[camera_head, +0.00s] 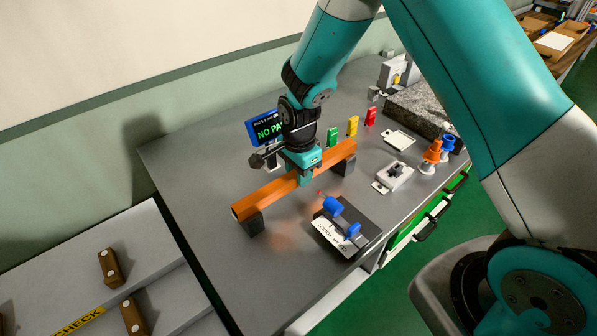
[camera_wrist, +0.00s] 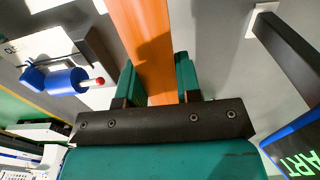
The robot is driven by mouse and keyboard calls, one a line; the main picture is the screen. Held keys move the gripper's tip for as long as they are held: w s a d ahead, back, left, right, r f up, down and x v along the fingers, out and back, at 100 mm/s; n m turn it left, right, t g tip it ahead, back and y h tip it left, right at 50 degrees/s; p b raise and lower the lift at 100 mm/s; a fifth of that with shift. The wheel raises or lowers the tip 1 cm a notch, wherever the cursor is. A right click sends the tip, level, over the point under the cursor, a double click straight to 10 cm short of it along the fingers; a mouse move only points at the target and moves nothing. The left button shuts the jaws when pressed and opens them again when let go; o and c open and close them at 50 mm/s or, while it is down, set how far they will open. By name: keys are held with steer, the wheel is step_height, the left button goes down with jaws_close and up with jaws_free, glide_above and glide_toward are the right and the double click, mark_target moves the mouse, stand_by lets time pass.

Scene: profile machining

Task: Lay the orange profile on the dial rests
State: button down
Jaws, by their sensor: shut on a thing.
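The orange profile (camera_head: 270,193) is a long square bar, level over the grey bench. My gripper (camera_head: 305,176) is shut on it near its middle from above; in the wrist view the profile (camera_wrist: 143,30) runs between the two teal fingers. One dark block (camera_head: 254,224) is under the profile's near-left end and another dark block (camera_head: 343,168) is under its far-right end. These look like the rests. I cannot tell whether the profile touches them or hovers just above.
Green, yellow and red pieces (camera_head: 352,126) stand behind. The bench's left part is clear.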

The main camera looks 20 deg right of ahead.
steer(key=shift+f, duration=0.15)
steer(key=c, duration=0.7)
jaws_free()
steer(key=shift+c, duration=0.2)
step_height(320, 180, up, 18)
steer(key=b, duration=0.3)
steer(key=shift+f+b, duration=0.25)
steer(key=shift+b, duration=0.1)
steer(key=s+a+r+n+y, duration=0.2)
steer(key=s+n, duration=0.8)
steer(key=s, duration=0.2)
steer(key=s+a+r+n+y, duration=0.2)
steer(key=s+n, duration=0.9)
steer(key=s, duration=0.1)
steer(key=shift+s+a+n+b, duration=0.15)
steer(key=shift+s+n+b, duration=0.15)
steer(key=shift+s+b, duration=0.05)
